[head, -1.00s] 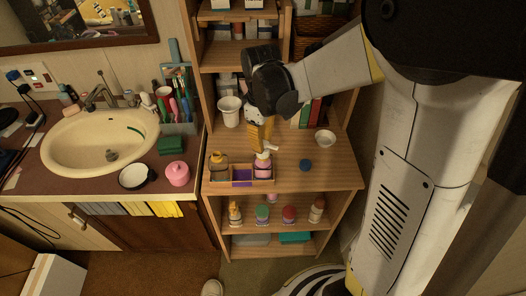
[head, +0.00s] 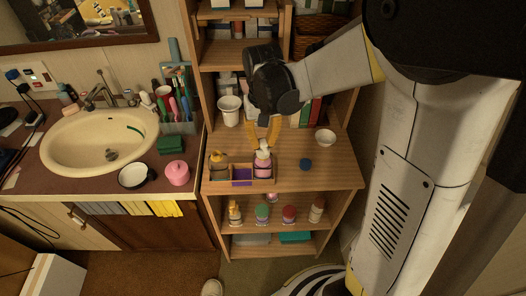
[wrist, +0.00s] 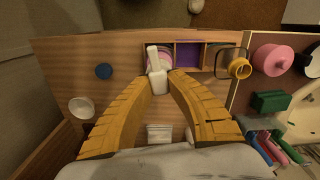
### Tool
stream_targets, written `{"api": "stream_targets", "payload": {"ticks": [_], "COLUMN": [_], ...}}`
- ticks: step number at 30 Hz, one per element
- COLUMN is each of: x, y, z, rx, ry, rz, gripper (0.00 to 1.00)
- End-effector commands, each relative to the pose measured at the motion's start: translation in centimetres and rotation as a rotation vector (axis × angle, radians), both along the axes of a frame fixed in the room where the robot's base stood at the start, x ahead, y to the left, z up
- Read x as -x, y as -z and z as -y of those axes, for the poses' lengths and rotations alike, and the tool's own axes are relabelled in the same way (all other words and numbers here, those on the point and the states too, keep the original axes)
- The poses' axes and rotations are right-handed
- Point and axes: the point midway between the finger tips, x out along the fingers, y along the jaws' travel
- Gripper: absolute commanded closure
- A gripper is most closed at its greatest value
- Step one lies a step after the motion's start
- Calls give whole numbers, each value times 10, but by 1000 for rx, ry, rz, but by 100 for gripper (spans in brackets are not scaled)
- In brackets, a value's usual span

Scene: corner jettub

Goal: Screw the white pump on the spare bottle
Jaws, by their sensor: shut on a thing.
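My gripper (head: 264,143) points down over the wooden caddy (head: 224,182), its yellow fingers closed on the white pump (head: 263,149). The pump is upright over the pink bottle (head: 263,166) in the caddy's right compartment. The bottle also shows behind the pump in the wrist view (wrist: 164,55). The pump seems to meet the bottle's neck, but the thread is hidden, so I cannot tell how tightly they are joined.
A blue disc (head: 305,164) and a white bowl (head: 325,137) lie right. A white cup (head: 229,110) stands behind.

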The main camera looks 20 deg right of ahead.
Motion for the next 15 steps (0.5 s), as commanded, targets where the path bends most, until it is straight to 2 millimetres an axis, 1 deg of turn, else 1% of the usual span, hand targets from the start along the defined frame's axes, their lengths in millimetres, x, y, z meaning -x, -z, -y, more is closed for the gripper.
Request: {"api": "stream_targets", "payload": {"ticks": [1, 4, 13, 14, 15], "x": [0, 0, 0, 0, 0], "y": [0, 1, 1, 1, 1], "z": [0, 1, 1, 1, 1], "rx": [0, 0, 0, 0, 0], "ry": [63, 152, 173, 172, 172], "rz": [0, 0, 0, 0, 0], "gripper": [100, 100, 100, 76, 64]}}
